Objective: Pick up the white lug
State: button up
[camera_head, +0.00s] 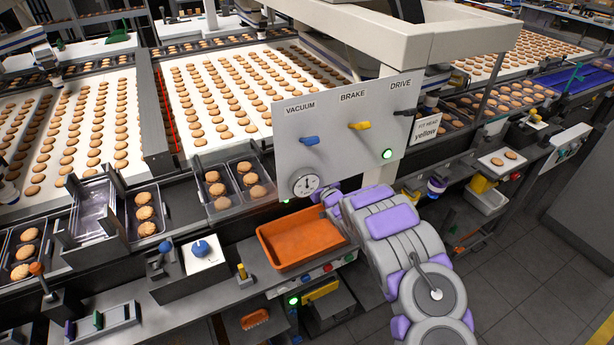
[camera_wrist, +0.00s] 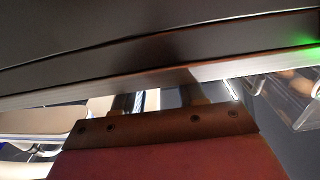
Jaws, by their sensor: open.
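My arm reaches up from the bottom of the head view to the grey control panel, well left of this tub. Its far end is by the orange tub's right side, and the fingers cannot be made out there. In the wrist view my gripper (camera_wrist: 158,100) shows as two dark, spread stubs on a bolted brown plate. Nothing is seen held between them.
The orange tub (camera_head: 300,241) stands empty on the bench beside my arm. The control panel (camera_head: 340,128) with blue, yellow and black levers is just above. A small white board (camera_head: 505,161) with two biscuits lies above the white tub. Floor (camera_head: 510,255) at the right is clear.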

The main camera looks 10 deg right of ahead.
jog(key=shift+x, duration=0.85)
jog(key=shift+w+a, duration=0.15)
jog(key=shift+a, duration=0.5)
jog(key=shift+d, duration=0.5)
jog(key=c, duration=0.7)
jog(key=shift+a, duration=0.1)
grip_shut()
jog(key=shift+a, duration=0.1)
